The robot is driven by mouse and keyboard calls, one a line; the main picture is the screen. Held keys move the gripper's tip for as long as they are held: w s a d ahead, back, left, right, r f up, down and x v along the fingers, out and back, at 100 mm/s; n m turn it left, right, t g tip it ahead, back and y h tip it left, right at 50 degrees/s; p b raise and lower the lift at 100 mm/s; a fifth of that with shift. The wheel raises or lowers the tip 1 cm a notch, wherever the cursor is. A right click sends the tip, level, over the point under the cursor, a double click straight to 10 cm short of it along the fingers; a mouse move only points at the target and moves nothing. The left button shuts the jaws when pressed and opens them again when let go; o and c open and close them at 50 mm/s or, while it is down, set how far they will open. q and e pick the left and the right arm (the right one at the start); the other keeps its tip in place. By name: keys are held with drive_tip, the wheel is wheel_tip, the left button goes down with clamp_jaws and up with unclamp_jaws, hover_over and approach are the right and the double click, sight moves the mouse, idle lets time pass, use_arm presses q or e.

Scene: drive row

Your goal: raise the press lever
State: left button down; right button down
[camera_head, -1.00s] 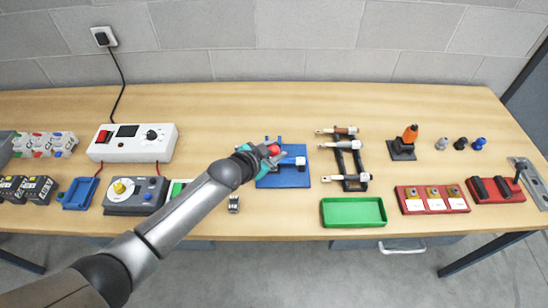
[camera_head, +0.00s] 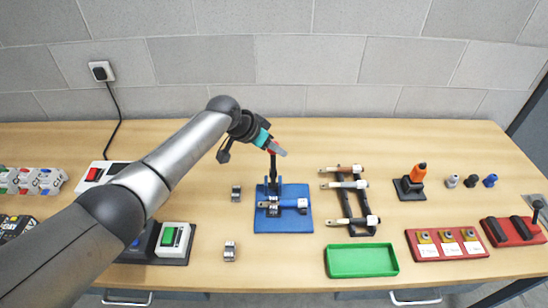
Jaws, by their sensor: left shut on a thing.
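The press has a blue base plate (camera_head: 283,222) standing on the bench. Its dark lever (camera_head: 273,168) stands up, close to upright, with the red knob end at the top. My left gripper (camera_head: 270,141) is at the top of the lever, shut on it, high above the base. The fingers partly hide the knob. My right gripper is not in view.
Small metal parts (camera_head: 230,251) stand left of the press. A black rack (camera_head: 352,203) with several tools is to its right, with a green tray (camera_head: 361,261) in front. My left arm covers much of the bench's left side.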

use_arm(q)
drive_tip(key=shift+w+a+f+b, duration=0.1)
drive_tip(key=shift+w+b, duration=0.4)
drive_tip(key=shift+w, duration=0.4)
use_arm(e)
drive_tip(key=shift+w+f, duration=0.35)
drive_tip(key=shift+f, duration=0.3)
use_arm(q)
drive_tip(key=shift+c, duration=2.2)
unclamp_jaws()
drive_tip(key=p+v, duration=0.1)
drive_tip(key=v, duration=1.4)
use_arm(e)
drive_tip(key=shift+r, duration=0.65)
